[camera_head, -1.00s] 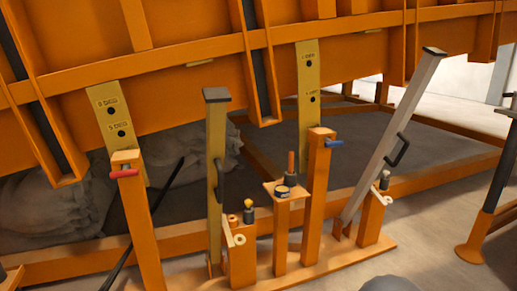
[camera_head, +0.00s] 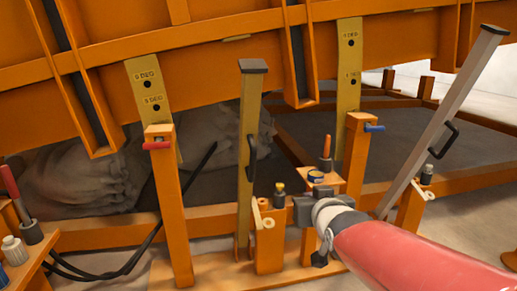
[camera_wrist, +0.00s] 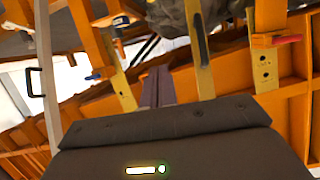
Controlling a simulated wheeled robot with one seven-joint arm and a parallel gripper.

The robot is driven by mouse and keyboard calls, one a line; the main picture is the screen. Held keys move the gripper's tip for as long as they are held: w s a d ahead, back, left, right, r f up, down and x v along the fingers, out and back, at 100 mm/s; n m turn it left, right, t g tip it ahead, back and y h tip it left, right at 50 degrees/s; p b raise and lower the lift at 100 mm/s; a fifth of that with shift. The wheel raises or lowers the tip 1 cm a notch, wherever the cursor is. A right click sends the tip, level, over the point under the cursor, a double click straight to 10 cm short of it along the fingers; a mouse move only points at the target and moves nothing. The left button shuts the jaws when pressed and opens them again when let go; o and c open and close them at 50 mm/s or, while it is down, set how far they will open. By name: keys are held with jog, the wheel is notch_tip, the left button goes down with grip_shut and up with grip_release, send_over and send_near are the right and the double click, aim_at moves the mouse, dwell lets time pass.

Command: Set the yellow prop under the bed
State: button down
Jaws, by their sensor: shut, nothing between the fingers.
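The yellow prop (camera_head: 246,190) stands upright in the head view, with a dark cap and a dark side handle. Its foot is between small orange posts, in front of the tilted orange bed (camera_head: 215,88). My gripper (camera_head: 300,211) is just right of the prop's lower part, apart from it in the picture, shut and empty. The fingertips are hard to make out. The wrist view looks upside down; the prop (camera_wrist: 198,45) runs down behind the dark gripper body there.
A grey prop (camera_head: 440,125) leans at the right. Orange posts with a red pin (camera_head: 156,145) and a blue pin (camera_head: 374,128) flank the yellow prop. A small stand (camera_head: 345,184) holds a tin and an orange-handled tool. Dark hoses lie at left.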

aim_at(256, 130)
jog(key=w+a+r+n+t+y+b, duration=0.1)
jog(key=w+a+t+y+b, duration=0.2)
jog(key=w+a+t, duration=0.4)
jog(key=w+a, duration=0.2)
jog(key=shift+w+a+r+y+b, duration=0.2)
jog(key=shift+w+r+y+b, duration=0.1)
jog(key=shift+y, duration=0.1)
jog(key=shift+w, duration=0.1)
jog(key=p+x, duration=0.2)
jog(key=x, duration=1.1)
jog(key=shift+w+a+r, duration=0.1)
jog(key=shift+w+a, duration=0.05)
jog(key=shift+w, duration=0.25)
